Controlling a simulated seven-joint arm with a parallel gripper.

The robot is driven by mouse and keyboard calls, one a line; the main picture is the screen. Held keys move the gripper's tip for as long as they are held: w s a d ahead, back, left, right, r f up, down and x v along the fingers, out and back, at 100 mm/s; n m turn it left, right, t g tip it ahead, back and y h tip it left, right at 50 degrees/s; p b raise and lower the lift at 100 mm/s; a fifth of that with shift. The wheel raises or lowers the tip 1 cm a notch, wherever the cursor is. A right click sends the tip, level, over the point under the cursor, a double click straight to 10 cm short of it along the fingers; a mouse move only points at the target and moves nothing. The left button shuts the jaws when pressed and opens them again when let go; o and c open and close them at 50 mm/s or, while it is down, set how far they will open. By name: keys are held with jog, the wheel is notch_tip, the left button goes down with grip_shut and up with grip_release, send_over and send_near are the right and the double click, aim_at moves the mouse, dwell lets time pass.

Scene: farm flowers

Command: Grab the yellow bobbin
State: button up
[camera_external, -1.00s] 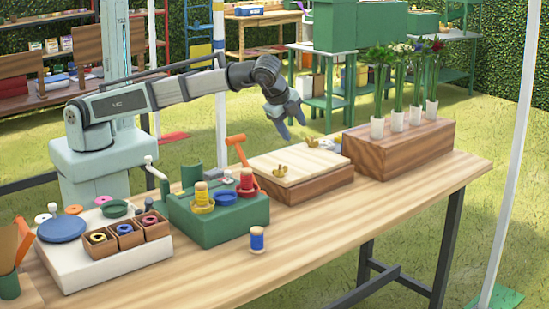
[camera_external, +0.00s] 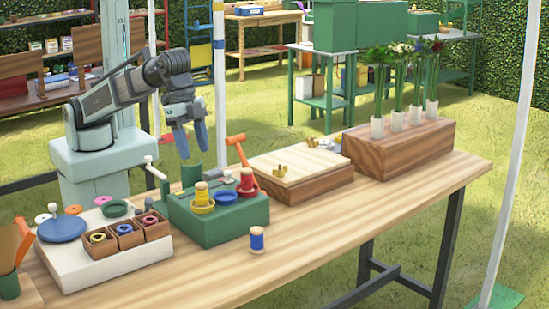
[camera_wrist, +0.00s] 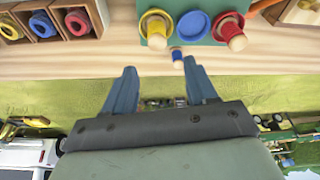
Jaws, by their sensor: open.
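The yellow bobbin (camera_external: 201,196) stands upright in a yellow dish on the left part of the green block (camera_external: 235,228). In the wrist view the yellow bobbin (camera_wrist: 157,34) is near the top, beyond my fingertips. My gripper (camera_external: 192,148) is open and empty, pointing down above and behind the green block, apart from the bobbin. In the wrist view my gripper (camera_wrist: 160,68) has its two blue-grey fingers spread, with nothing between them.
A red bobbin (camera_external: 246,182) stands on the same block, right of an empty blue dish (camera_external: 226,198). A blue bobbin (camera_external: 257,239) stands on the table in front. An orange hammer-like handle (camera_external: 237,150) and a green cylinder (camera_external: 191,174) rise behind the block.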

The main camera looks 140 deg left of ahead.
aim_at(200, 183)
jog(key=x, duration=0.6)
jog(key=shift+f, duration=0.25)
jog(key=shift+w+f, duration=0.1)
jog(key=shift+f, duration=0.6)
jog(key=shift+d+x, duration=0.2)
jog(key=shift+x, duration=1.75)
jog(key=shift+c, duration=0.5)
jog(key=c, duration=0.9)
